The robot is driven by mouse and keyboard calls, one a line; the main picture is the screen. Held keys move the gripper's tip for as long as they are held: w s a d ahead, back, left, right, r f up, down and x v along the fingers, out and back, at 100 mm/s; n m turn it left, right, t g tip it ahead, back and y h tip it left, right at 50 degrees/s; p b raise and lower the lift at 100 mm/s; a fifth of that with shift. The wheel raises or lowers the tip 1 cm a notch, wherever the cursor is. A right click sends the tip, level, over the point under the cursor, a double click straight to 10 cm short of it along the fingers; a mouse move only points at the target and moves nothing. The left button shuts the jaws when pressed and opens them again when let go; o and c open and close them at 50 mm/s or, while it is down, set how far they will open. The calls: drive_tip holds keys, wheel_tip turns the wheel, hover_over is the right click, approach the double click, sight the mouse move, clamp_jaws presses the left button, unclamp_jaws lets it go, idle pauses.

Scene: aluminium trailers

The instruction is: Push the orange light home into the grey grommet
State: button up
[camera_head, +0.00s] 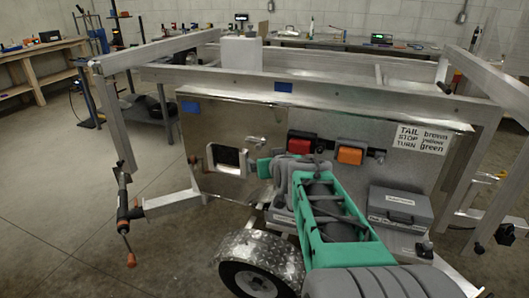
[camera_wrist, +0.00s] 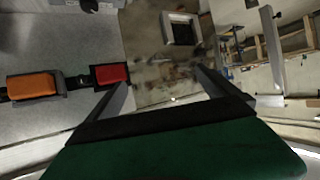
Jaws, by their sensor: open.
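The orange light (camera_head: 349,155) sits on the metal panel of the trailer, right of a red light (camera_head: 299,146). The orange light also shows at the left of the wrist view (camera_wrist: 32,86), with black fittings at its sides. In the wrist view, the red light (camera_wrist: 110,75) shows beside the left finger, and the orange light is farther left, apart from the fingers. In the head view my arm hides part of the panel.
A dark square opening with a pale frame (camera_head: 228,158) is left of my gripper. A grey case (camera_head: 401,205) is at the right of the trailer. Below are a diamond-plate fender (camera_head: 258,250) and wheel. Aluminium rails (camera_head: 300,93) cross above the panel. Open floor lies left.

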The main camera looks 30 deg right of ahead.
drive_tip(key=a, duration=0.1)
drive_tip(key=a+g+p, duration=0.1)
drive_tip(key=s+a+y, duration=0.1)
drive_tip(key=shift+a+r+n, duration=0.2)
drive_tip(key=shift+r+n, duration=0.2)
drive_tip(key=shift+a, duration=0.15)
